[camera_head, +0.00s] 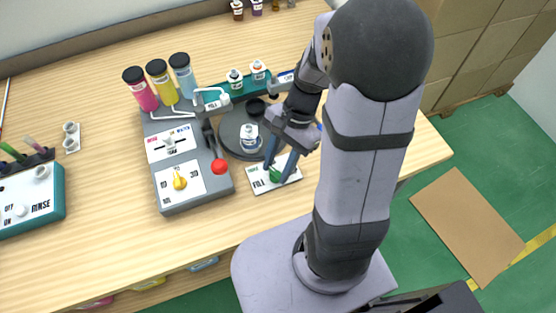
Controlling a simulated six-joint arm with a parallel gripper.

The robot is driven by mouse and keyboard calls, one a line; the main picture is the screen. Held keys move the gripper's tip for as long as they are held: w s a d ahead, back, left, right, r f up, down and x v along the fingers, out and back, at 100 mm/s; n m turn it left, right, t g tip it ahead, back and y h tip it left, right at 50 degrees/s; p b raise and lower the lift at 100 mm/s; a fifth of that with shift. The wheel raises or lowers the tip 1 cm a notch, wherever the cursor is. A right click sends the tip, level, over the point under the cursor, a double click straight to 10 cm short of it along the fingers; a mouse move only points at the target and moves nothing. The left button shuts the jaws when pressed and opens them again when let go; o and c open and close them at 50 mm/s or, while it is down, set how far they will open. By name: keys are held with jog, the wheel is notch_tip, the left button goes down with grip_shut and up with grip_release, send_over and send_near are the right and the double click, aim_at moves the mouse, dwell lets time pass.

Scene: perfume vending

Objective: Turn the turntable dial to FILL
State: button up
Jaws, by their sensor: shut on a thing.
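The turntable dial (275,174) is a small green knob on a white label plate (259,186) in front of the round turntable. The word FILL is readable at the plate's lower left; other markings are partly hidden. My gripper (277,170) reaches down from the arm with its blue fingers shut on the green dial. The fingers cover part of the knob, so I cannot tell which mark it points to. The dark grey turntable (232,148) carries a clear bottle with a white label (250,137), left of my gripper.
The grey machine (205,188) left of the turntable has a red-knobbed lever (219,167), a yellow dial (180,180) and several coloured bottles behind. A teal rinse station (50,205) stands at far left. Bare table lies between them.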

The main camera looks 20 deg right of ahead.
jog(key=n+g+h+p, duration=0.1)
jog(key=n+p, duration=0.1)
jog(key=n, duration=0.1)
jog(key=n+g+p, duration=0.1)
jog(key=n+p, duration=0.1)
jog(key=n, duration=0.1)
jog(key=shift+w+a+r+n+h, duration=0.2)
jog(key=shift+n+h, duration=0.1)
jog(key=shift+h, duration=0.1)
jog(key=n+h+p, duration=0.1)
jog(key=n+p, duration=0.1)
jog(key=n, duration=0.1)
jog(key=shift+a, duration=0.1)
jog(key=shift+w+f+n+h+p, duration=0.15)
jog(key=shift+n+h+p, duration=0.55)
jog(key=shift+n, duration=1)
jog(key=o, duration=1.1)
jog(key=shift+c, duration=0.2)
jog(key=b+v, duration=0.1)
jog(key=v, duration=0.6)
